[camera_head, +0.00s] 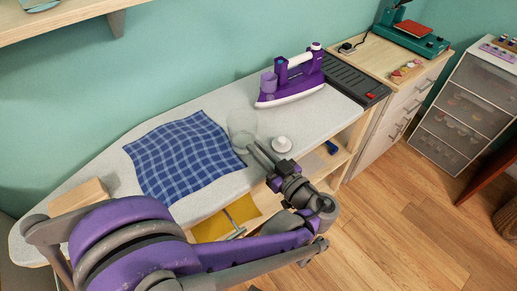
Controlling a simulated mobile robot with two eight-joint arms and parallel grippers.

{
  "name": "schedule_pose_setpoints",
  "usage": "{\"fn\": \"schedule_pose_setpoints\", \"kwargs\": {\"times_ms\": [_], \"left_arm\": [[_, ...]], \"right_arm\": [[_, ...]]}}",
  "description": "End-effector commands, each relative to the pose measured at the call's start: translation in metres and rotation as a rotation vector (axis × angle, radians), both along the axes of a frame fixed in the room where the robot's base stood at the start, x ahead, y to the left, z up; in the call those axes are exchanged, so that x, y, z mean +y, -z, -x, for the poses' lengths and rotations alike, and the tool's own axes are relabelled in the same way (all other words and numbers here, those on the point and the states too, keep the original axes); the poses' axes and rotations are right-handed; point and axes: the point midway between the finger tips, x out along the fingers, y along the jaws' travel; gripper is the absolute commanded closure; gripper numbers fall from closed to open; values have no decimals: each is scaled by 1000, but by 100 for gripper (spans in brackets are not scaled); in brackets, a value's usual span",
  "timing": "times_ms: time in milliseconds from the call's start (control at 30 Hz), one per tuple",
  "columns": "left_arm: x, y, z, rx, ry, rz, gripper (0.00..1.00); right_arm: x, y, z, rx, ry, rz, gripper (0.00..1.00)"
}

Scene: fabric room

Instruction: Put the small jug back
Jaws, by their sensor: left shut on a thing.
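The small jug (241,124) looks clear and see-through, and its outline is faint against the ironing board. My right gripper is not in view.
The ironing board (215,108) carries a blue checked cloth (182,155), a purple iron (291,79) and a wooden block (80,196). A small white round object (282,144) is close right of my gripper. A dark ribbed rest (352,78) is at the board's right end.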

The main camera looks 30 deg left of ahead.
Motion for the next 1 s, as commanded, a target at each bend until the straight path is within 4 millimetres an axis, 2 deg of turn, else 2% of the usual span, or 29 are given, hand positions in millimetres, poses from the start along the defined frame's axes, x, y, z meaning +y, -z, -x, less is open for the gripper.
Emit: {"fn": "schedule_pose_setpoints", "kwargs": {"times_ms": [33,67,200,467,600,767,1000], "left_arm": [[0,4,0,2,0,5,100],[0,4,0,2,0,7,78],[0,3,0,2,0,7,52],[0,3,0,1,0,6,52],[0,-6,0,1,0,5,52],[-27,-3,10,2,5,7,52],[-76,-3,30,1,6,6,52]], "right_arm": [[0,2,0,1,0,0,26],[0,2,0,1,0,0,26],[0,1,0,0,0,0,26],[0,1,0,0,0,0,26],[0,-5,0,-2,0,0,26],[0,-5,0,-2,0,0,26],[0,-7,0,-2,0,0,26]]}}
